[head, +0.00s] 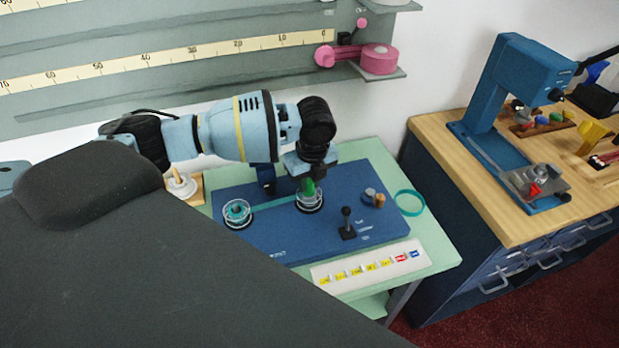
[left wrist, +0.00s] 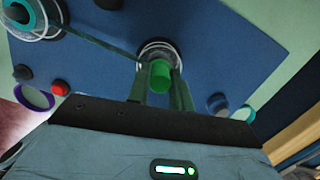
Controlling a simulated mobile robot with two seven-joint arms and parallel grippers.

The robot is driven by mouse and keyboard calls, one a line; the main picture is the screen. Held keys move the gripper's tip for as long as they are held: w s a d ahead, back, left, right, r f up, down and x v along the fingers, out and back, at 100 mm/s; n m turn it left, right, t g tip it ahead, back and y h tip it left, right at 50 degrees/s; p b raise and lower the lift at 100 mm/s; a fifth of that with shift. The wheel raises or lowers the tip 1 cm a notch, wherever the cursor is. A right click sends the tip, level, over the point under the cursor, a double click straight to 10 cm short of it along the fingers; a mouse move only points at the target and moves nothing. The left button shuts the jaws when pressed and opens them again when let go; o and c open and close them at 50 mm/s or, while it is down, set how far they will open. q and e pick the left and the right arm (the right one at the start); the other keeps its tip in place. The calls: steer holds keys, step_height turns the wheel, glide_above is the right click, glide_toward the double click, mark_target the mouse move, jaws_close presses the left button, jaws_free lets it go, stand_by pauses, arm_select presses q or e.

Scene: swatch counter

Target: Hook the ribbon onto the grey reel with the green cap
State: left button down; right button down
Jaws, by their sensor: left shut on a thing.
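The grey reel (head: 310,206) with the green cap (head: 308,188) stands on the blue board. In the left wrist view the cap (left wrist: 160,75) sits between the two fingers of my left gripper (left wrist: 161,72), which is shut on it from above. The teal ribbon (head: 270,204) runs straight from the teal reel (head: 237,212) on the left to the grey reel; it also shows in the left wrist view (left wrist: 100,40). Where its end meets the grey reel is hidden, so I cannot tell if it is hooked. My right gripper is not in view.
A black lever (head: 347,222), a small grey-and-tan part (head: 374,197) and a teal ring (head: 410,203) are on the right. A white labelled strip (head: 370,265) lies in front of the blue board (head: 270,240). A wooden counter with a blue press (head: 510,90) stands farther right.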

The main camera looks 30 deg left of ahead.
arm_select(q)
steer(key=c, duration=1.3)
jaws_free()
steer(key=shift+o, duration=0.7)
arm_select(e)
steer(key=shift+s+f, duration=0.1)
arm_select(q)
steer(key=shift+r+p, duration=0.65)
steer(key=shift+r, duration=2.8)
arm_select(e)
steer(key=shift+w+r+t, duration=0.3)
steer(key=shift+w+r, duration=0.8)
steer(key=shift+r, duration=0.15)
